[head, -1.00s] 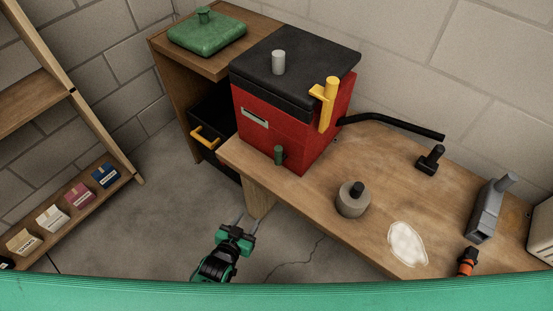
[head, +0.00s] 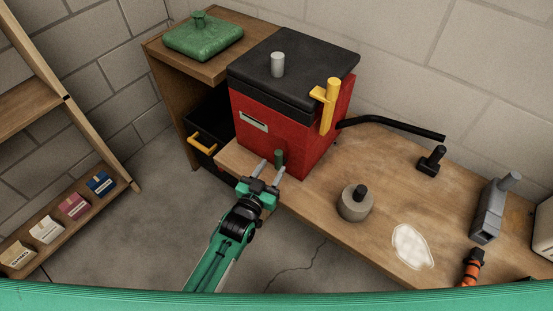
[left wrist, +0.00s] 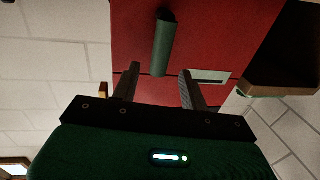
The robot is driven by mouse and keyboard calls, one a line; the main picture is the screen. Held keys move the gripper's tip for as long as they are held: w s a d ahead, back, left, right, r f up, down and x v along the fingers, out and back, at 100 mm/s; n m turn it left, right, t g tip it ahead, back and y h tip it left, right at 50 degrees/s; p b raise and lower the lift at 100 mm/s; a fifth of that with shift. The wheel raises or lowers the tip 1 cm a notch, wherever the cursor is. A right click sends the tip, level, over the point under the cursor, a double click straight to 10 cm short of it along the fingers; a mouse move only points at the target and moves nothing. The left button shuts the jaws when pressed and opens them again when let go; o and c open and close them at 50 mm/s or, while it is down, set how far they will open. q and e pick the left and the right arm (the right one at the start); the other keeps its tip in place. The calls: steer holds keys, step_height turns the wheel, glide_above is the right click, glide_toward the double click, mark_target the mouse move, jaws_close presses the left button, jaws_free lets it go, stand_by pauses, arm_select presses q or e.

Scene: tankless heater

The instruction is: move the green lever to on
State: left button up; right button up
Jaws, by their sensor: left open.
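The green lever (head: 279,158) is a short dark green handle low on the front face of the red heater box (head: 295,129). In the left wrist view the lever (left wrist: 163,46) stands out from the red face (left wrist: 205,45), ahead of and between my fingers. My left gripper (head: 271,169) is open at the near edge of the workbench, its fingertips close to the lever. In the left wrist view my left gripper (left wrist: 158,85) is empty; I cannot tell whether a finger touches the lever.
A wooden bench (head: 319,208) carries a grey round weight (head: 354,203), a white patch (head: 411,246), a black knob (head: 431,160) and a grey tool (head: 493,212). A yellow handle (head: 329,106) and black pipe (head: 390,128) are on the box's right. Shelves stand left.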

mark_target(277, 160)
arm_select(q)
steer(key=shift+x, duration=2.15)
jaws_close()
